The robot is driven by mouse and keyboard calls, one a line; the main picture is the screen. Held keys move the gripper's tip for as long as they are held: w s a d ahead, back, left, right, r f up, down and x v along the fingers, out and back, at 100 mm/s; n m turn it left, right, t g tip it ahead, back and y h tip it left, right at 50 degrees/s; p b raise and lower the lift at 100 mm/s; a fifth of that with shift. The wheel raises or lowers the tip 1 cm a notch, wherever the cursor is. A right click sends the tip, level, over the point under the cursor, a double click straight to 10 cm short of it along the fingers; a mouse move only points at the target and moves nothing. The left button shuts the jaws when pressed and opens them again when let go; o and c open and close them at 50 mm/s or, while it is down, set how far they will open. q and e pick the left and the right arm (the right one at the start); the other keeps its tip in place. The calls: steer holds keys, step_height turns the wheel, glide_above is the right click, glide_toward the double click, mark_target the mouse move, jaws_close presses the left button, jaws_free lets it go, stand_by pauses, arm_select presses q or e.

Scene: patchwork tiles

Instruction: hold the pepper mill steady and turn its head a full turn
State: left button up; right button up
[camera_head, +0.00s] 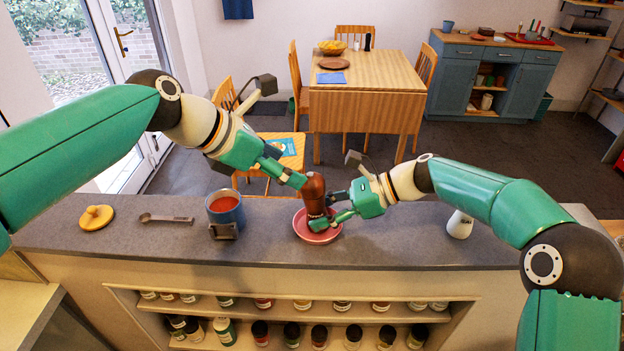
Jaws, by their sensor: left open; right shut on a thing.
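The pepper mill (315,193) is dark reddish brown and stands close to upright over a pink-red dish (318,237) on the grey counter. Whether its base touches the dish is hidden by my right gripper. My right gripper (326,209) comes from the right and is shut on the lower body of the mill. My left gripper (297,180) comes from the upper left and is open. Its fingertips are at the mill's head, on the left side. I cannot tell whether they touch it.
On the counter (400,240), a blue pot (227,211) with red contents stands left of the dish. A spoon (166,218) and a yellow lid (96,217) lie further left. A white shaker-like item (460,225) stands at right, near my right arm. Jars fill shelves below.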

mark_target(311, 181)
arm_select(q)
steer(key=x, duration=0.8)
steer(key=c, duration=1.2)
steer(key=shift+o, duration=0.2)
steer(key=shift+f, duration=0.1)
steer(key=shift+m, duration=0.3)
steer(key=m+g+h, duration=0.1)
steer(key=m+g, duration=0.2)
steer(key=m, duration=0.2)
steer(key=shift+w+g, duration=0.1)
steer(key=shift+g, duration=0.3)
steer(key=shift+m+g, duration=1.6)
steer(key=shift+m, duration=1.2)
steer(key=shift+a, duration=0.1)
